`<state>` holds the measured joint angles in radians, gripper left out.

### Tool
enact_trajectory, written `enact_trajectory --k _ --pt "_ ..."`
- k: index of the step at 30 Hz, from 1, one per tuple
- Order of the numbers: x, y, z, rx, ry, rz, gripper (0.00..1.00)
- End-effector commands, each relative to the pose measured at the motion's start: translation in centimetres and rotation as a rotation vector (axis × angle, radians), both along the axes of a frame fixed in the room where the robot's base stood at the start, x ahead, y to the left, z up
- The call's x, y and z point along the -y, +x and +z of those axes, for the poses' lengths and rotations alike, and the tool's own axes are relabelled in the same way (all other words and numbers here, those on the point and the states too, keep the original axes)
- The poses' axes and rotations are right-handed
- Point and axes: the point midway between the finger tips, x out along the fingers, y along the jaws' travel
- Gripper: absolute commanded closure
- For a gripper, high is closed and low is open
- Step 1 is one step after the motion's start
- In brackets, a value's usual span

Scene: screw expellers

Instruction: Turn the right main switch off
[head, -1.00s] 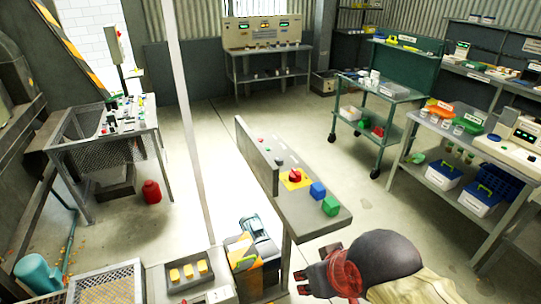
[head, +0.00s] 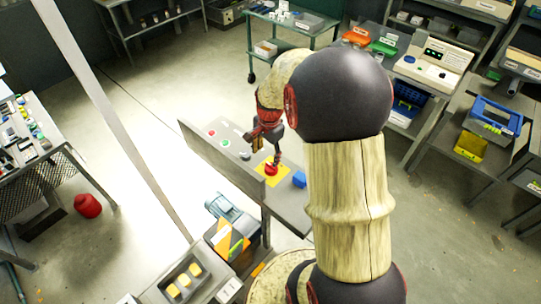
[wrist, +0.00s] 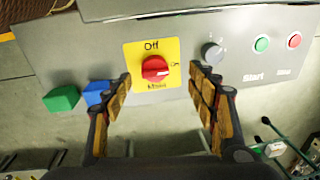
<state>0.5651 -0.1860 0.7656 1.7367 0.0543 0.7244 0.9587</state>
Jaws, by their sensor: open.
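The main switch is a red round knob (wrist: 155,69) on a yellow plate (wrist: 137,52) marked "Off" and "Main", with a further mark at its right side. Its white pointer line lies roughly sideways, toward that right-hand mark. In the head view the red knob (head: 271,170) sits on the grey panel (head: 285,205). My gripper (wrist: 160,80) is open, its two fingers either side of the knob in the wrist view and apart from it. In the head view my gripper (head: 271,150) is just above the switch.
On the same panel are a grey knob (wrist: 212,53), a green button (wrist: 261,44) over "Start", a red button (wrist: 295,40), and blue (wrist: 97,92) and green (wrist: 62,98) blocks. An upright plate (head: 225,165) edges the panel. A pale post (head: 120,120) stands left.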

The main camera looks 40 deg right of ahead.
Motion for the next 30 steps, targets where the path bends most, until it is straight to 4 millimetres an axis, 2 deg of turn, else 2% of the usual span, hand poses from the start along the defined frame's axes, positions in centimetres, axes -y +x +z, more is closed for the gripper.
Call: enact_trajectory --k 3,6,21,30 --pt "1.7 -0.4 -1.1 -0.019 0.021 -0.096 0.42" --pt "2.1 -0.6 -2.0 -0.024 0.027 -0.125 0.42" --pt "2.2 0.0 -8.7 -0.023 0.027 -0.125 0.42" --pt "2.2 0.1 -9.5 -0.022 0.026 -0.126 0.42"
